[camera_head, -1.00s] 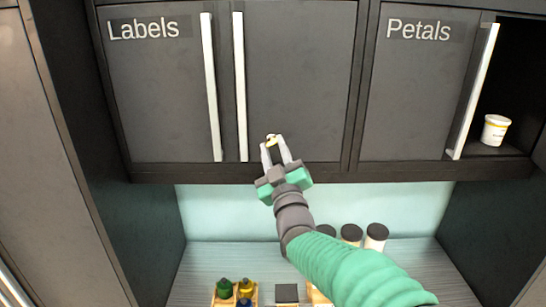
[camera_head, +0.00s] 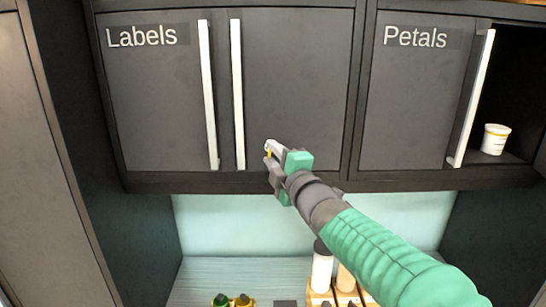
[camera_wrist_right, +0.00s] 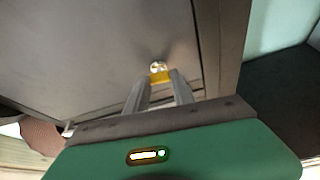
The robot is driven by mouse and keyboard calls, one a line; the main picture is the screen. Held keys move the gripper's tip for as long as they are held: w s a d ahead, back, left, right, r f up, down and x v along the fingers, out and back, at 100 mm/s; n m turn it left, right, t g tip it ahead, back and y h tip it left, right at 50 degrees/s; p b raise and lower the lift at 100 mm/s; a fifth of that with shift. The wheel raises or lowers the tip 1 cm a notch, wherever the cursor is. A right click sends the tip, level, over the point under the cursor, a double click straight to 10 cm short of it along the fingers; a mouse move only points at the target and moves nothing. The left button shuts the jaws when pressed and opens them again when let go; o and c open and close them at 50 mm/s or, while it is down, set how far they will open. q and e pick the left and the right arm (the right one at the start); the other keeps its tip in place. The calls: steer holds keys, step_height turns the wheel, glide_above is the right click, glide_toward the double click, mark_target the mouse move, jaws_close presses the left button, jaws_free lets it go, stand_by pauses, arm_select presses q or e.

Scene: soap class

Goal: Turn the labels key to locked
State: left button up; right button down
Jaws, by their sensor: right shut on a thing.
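The Labels cabinet (camera_head: 150,110) has two dark doors with long white handles, both shut. A small yellow key (camera_wrist_right: 160,77) sits at a round silver lock (camera_wrist_right: 158,66) in the right wrist view. The lock is on the lower part of the right-hand door (camera_head: 300,80). My right gripper (camera_head: 269,152) is shut on the key, with its two fingers on either side of it. In the head view the gripper is rolled and mostly hides the key and lock. The key's exact angle is hard to tell. My left gripper is not in view.
The Petals cabinet (camera_head: 415,110) at right has its right side open, with a white cup (camera_head: 495,139) inside. Below are a counter (camera_head: 200,275), white bottles (camera_head: 322,270) and small green and yellow bottles (camera_head: 243,300).

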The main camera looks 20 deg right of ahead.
steer(key=shift+f+n+g, duration=0.2)
steer(key=shift+n+g, duration=0.1)
steer(key=shift+n, duration=0.5)
steer(key=c, duration=1.2)
jaws_free()
steer(key=shift+o, duration=0.6)
steer(key=shift+w+d+p, duration=0.15)
steer(key=shift+w+p, duration=0.1)
steer(key=shift+p, duration=0.05)
